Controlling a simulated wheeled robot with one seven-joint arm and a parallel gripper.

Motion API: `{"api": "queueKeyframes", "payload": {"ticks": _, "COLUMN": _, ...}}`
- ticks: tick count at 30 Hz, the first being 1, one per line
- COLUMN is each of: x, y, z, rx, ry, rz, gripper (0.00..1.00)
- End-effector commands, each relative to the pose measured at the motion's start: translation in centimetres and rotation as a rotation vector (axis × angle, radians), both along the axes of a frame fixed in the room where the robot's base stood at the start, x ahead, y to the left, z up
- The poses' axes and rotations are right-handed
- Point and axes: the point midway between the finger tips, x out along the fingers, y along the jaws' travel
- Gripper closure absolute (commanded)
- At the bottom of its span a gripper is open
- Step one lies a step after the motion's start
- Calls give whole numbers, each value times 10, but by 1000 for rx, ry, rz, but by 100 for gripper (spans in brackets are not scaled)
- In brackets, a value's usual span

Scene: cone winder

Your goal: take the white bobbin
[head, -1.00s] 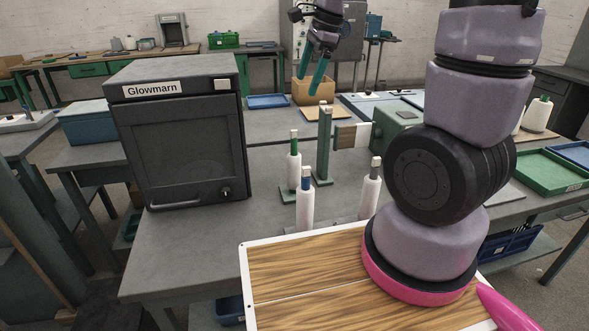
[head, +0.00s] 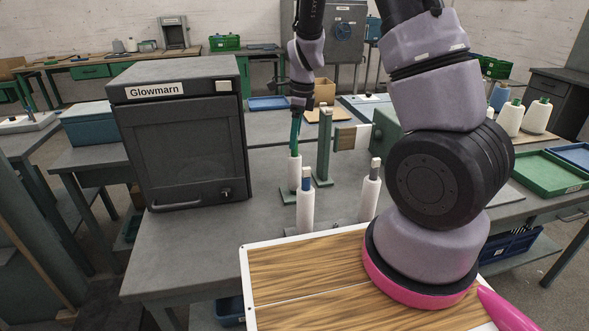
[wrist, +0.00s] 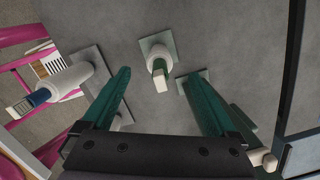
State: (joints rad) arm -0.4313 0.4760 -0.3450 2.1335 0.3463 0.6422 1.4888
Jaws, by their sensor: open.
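Three slim white bobbins stand upright on spindles. The rear one (head: 294,174) has a green top, the front one (head: 305,208) a blue top, and the right one (head: 369,198) a grey top. My gripper (head: 295,150) points down at the top of the rear, green-topped bobbin. In the wrist view that bobbin (wrist: 160,62) shows between and slightly beyond my open green fingers (wrist: 157,76), with no clear contact. The blue-topped bobbin (wrist: 68,82) lies left, outside the fingers. The head view partly hides the rear bobbin's top behind the fingers.
A green post (head: 325,145) with a pale cap stands close right of the rear bobbin. The dark Glowmarn cabinet (head: 180,135) stands left. White cones (head: 537,117) stand far right, near a green tray (head: 553,172). Bare grey table lies left of the bobbins.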

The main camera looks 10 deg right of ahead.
Motion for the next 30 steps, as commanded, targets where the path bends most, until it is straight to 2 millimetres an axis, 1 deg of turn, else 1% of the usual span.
{"api": "queueKeyframes", "payload": {"ticks": 3, "x": -1, "y": -1, "z": -20, "rx": -1, "ry": 5, "rz": -2, "gripper": 7}}
{"api": "queueKeyframes", "payload": {"ticks": 7, "x": 1, "y": 1, "z": -37, "rx": 0, "ry": 2, "rz": 0, "gripper": 7}}
{"api": "queueKeyframes", "payload": {"ticks": 10, "x": 1, "y": 2, "z": -43, "rx": 0, "ry": 1, "rz": 0, "gripper": 7}}
{"api": "queueKeyframes", "payload": {"ticks": 16, "x": 1, "y": 3, "z": -44, "rx": 0, "ry": 0, "rz": 1, "gripper": 7}}
{"api": "queueKeyframes", "payload": {"ticks": 17, "x": 1, "y": 3, "z": -43, "rx": 0, "ry": 0, "rz": 1, "gripper": 11}}
{"api": "queueKeyframes", "payload": {"ticks": 18, "x": 1, "y": 3, "z": -43, "rx": 0, "ry": 0, "rz": 1, "gripper": 26}}
{"api": "queueKeyframes", "payload": {"ticks": 20, "x": 1, "y": 3, "z": -43, "rx": 0, "ry": 0, "rz": 1, "gripper": 49}}
{"api": "queueKeyframes", "payload": {"ticks": 21, "x": 1, "y": 3, "z": -43, "rx": 0, "ry": 0, "rz": 1, "gripper": 64}}
{"api": "queueKeyframes", "payload": {"ticks": 22, "x": 1, "y": 3, "z": -43, "rx": 0, "ry": 0, "rz": 1, "gripper": 76}}
{"api": "queueKeyframes", "payload": {"ticks": 23, "x": 1, "y": 3, "z": -43, "rx": 0, "ry": 0, "rz": 1, "gripper": 85}}
{"api": "queueKeyframes", "payload": {"ticks": 30, "x": 1, "y": 3, "z": -43, "rx": 1, "ry": 0, "rz": 1, "gripper": 85}}
